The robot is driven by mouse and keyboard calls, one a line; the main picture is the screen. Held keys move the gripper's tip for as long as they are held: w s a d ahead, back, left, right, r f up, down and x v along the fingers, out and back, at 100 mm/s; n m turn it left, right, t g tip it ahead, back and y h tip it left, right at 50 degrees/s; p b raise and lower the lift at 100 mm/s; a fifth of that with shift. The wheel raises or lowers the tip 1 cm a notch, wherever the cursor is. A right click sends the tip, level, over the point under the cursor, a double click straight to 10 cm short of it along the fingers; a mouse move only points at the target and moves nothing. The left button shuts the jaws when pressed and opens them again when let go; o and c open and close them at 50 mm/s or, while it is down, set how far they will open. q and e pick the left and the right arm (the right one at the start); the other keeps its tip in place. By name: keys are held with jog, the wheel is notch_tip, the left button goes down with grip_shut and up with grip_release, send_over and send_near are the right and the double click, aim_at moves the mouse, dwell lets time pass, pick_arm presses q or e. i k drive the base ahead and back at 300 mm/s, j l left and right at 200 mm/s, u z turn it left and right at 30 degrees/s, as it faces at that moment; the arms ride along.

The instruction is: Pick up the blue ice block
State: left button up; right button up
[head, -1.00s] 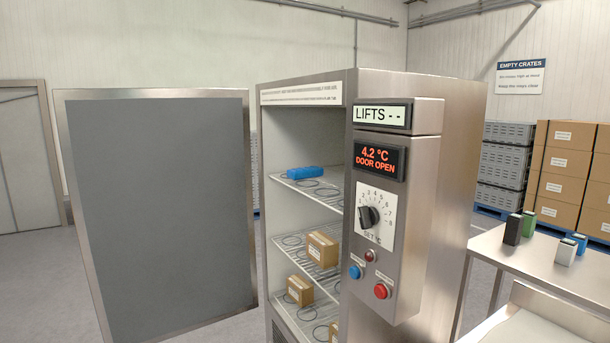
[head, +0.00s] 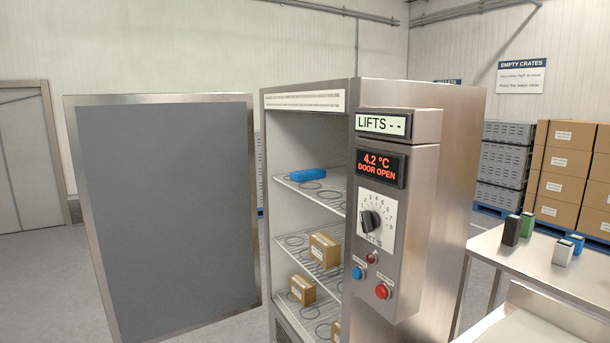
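The blue ice block (head: 308,174) lies on the top wire shelf (head: 322,195) inside the open steel fridge (head: 448,150). It sits toward the shelf's left part, and nothing stands in front of it in this view. The fridge door (head: 165,210) is swung wide open to the left. Neither of my grippers shows in the head view.
The control panel (head: 380,225) juts out right of the opening. A steel table (head: 500,255) with small upright packs stands at the right.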

aim_at(315, 173)
jog(key=i+j+u, duration=0.1)
jog(key=i+j, duration=0.2)
jog(key=i, duration=0.25)
jog(key=i+j+u, duration=0.1)
jog(key=i+j, duration=0.15)
jog(key=i, duration=0.25)
jog(key=i+j+u, duration=0.1)
jog(key=i, duration=0.45)
jog(key=i+j+u, duration=0.1)
jog(key=i+j, duration=0.2)
jog(key=i, duration=0.25)
